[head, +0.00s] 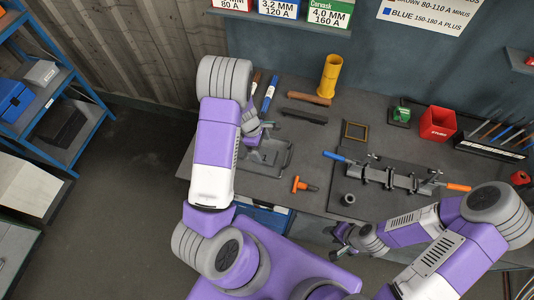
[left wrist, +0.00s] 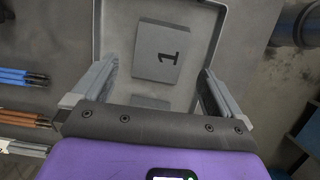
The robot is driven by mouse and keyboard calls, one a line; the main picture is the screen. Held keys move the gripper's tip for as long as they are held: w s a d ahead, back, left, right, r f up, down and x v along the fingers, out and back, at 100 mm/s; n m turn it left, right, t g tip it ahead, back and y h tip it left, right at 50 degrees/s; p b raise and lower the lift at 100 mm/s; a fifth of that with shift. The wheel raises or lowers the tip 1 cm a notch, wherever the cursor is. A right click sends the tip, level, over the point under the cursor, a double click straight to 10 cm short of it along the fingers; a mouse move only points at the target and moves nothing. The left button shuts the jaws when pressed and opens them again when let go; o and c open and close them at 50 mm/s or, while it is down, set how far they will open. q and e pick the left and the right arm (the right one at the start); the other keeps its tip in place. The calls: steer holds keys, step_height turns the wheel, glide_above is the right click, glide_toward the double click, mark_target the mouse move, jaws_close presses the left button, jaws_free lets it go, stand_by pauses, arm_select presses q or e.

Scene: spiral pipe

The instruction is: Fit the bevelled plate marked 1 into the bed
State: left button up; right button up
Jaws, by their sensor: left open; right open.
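The grey plate marked 1 (left wrist: 158,52) lies flat in a shallow grey tray (left wrist: 222,25) in the left wrist view. A second grey piece (left wrist: 150,102) lies nearer, partly hidden by my gripper. My left gripper (left wrist: 155,88) is open and empty, its fingers apart over the tray. A dark clamp fixture (head: 385,178), which looks like the bed, stands on the bench to the right. My right gripper (head: 340,240) is open and empty at the bench's front edge.
Blue and brown rods (left wrist: 22,77) lie beside the tray.

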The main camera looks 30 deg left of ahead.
mark_target(265, 155)
arm_select(q)
steer(key=x, duration=0.4)
steer(key=shift+a+f, duration=0.1)
steer(key=shift+f, duration=0.35)
steer(key=shift+r, duration=0.1)
steer(key=c, duration=1.7)
